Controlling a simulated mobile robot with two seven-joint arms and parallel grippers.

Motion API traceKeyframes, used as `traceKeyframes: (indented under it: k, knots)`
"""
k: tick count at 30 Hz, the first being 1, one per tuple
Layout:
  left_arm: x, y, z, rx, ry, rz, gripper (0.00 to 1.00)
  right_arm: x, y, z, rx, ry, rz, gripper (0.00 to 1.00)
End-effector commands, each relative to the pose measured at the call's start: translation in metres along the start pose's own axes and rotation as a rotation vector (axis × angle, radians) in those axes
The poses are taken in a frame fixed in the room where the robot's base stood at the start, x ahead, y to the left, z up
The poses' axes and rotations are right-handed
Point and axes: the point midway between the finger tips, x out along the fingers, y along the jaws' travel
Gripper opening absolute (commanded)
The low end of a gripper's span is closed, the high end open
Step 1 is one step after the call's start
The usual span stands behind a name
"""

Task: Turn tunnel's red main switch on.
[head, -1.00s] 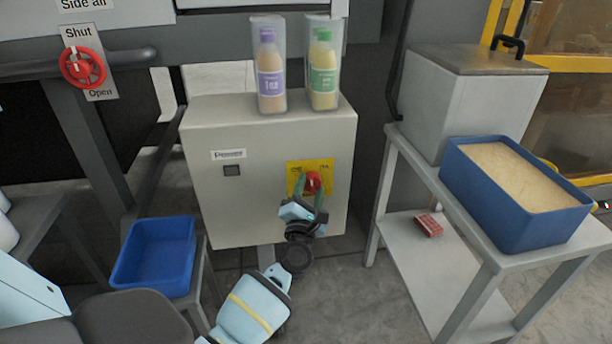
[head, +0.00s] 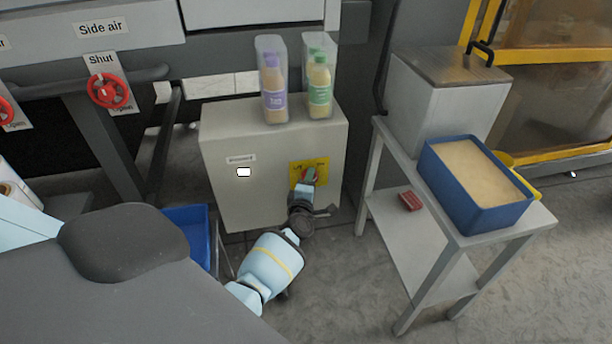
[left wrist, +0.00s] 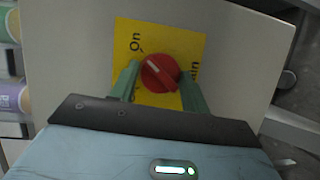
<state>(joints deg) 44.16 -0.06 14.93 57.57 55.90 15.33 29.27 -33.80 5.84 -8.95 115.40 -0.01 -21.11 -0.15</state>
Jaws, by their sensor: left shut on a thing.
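The red main switch (head: 310,174) is a round knob on a yellow plate (head: 322,164) on the front of a grey cabinet (head: 225,190). In the left wrist view the knob (left wrist: 160,73) has a white line slanting up and left, towards the word "On" (left wrist: 136,42). My left gripper (left wrist: 159,80) is shut on the knob, one green finger at each side. In the head view the left gripper (head: 308,181) covers part of the knob. A small window (head: 243,172) under a label on the cabinet is lit white. My right gripper is not in view.
Two bottles in clear holders (head: 271,85) stand on the cabinet. A blue bin (head: 187,226) is at its left. At the right a table (head: 510,232) carries a blue tray (head: 470,212) and a grey box (head: 440,100). Red valve wheels (head: 108,91) are at upper left.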

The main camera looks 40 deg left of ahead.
Motion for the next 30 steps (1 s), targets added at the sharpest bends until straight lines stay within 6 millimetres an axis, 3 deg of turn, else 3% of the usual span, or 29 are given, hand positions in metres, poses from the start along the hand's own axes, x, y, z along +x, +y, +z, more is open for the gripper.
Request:
traceKeyframes:
  k: [1, 9, 25, 26, 30]
  knots:
    - [0.002, 0.01, 0.002, 0.017, 0.002, -0.002, 0.23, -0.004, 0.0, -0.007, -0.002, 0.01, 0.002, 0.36]
    - [0.002, 0.007, 0.002, 0.104, 0.009, -0.041, 0.23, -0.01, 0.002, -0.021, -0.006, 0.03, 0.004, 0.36]
    - [0.001, 0.004, 0.001, 0.128, 0.011, -0.051, 0.23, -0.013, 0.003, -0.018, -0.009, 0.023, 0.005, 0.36]
    - [0.001, 0.004, 0.001, 0.128, 0.011, -0.051, 0.49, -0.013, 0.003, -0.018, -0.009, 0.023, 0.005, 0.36]
    - [0.001, 0.003, 0.001, 0.128, 0.011, -0.052, 0.67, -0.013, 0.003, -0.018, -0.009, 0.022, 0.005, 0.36]
